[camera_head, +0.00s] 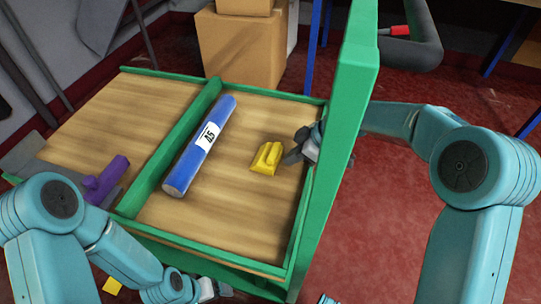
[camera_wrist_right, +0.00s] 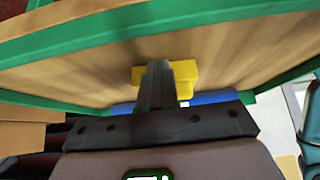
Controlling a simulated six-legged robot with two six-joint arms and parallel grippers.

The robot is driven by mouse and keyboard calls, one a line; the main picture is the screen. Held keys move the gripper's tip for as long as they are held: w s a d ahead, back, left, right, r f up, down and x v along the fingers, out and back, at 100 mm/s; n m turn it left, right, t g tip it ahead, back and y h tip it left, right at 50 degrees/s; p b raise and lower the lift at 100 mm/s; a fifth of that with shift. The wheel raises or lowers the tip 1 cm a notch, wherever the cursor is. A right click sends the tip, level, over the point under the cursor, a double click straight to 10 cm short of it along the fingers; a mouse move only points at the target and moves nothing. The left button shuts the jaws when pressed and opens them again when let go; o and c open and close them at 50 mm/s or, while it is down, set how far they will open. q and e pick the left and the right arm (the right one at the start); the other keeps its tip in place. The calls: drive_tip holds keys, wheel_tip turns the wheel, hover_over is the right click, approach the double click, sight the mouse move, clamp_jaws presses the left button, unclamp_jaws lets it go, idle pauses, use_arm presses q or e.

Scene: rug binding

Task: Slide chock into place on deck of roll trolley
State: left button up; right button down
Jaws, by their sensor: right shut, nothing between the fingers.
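The yellow chock (camera_head: 267,158) sits on the wooden deck of the roll trolley (camera_head: 235,225), in the right bay. It is to the right of a blue roll labelled A5 (camera_head: 200,146), with bare deck between them. My right gripper (camera_head: 292,156) is shut and empty, low over the deck just right of the chock. In the right wrist view its closed fingers (camera_wrist_right: 158,82) overlap the chock (camera_wrist_right: 186,76); whether they touch it is unclear. The blue roll shows behind the chock (camera_wrist_right: 213,98). My left gripper (camera_head: 208,288) is low at the front, partly hidden; its jaws are unclear.
A green divider (camera_head: 178,140) splits the deck, and a tall green upright (camera_head: 340,150) stands at its right side, by my right arm. A purple object (camera_head: 106,181) lies at the left bay's front. Cardboard boxes (camera_head: 240,45) stand behind. The left bay's back is clear.

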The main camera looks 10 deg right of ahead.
sight(274, 151)
drive_tip(key=shift+w+a+p, duration=0.15)
drive_tip(key=shift+w+a, duration=0.2)
drive_tip(key=shift+a, duration=0.55)
drive_tip(key=shift+w+a+p, duration=0.15)
drive_tip(key=shift+w+a, duration=0.2)
drive_tip(key=shift+a, duration=0.5)
drive_tip(key=shift+w+a+p, duration=0.15)
drive_tip(key=shift+w+a, duration=0.2)
drive_tip(key=shift+a, duration=0.55)
drive_tip(key=shift+w+a+p, duration=0.2)
drive_tip(key=shift+w+a, duration=0.1)
drive_tip(key=shift+a, duration=0.4)
drive_tip(key=shift+w+a+p, duration=0.2)
drive_tip(key=shift+w+a, duration=0.15)
drive_tip(key=shift+a, duration=0.4)
drive_tip(key=shift+w+a+p, duration=0.2)
drive_tip(key=shift+w+a, duration=0.1)
drive_tip(key=shift+a, duration=0.4)
drive_tip(key=shift+w+a+p, duration=0.3)
drive_tip(key=shift+a, duration=0.45)
drive_tip(key=shift+w+a+p, duration=0.3)
drive_tip(key=shift+w+a, duration=0.05)
drive_tip(key=shift+a, duration=0.45)
drive_tip(key=shift+w+a+p, duration=0.3)
drive_tip(key=shift+a, duration=0.45)
drive_tip(key=shift+w+a+p, duration=0.35)
drive_tip(key=shift+a, duration=0.4)
drive_tip(key=shift+w+a+p, duration=0.3)
drive_tip(key=shift+a+p, duration=0.05)
drive_tip(key=shift+a, duration=0.5)
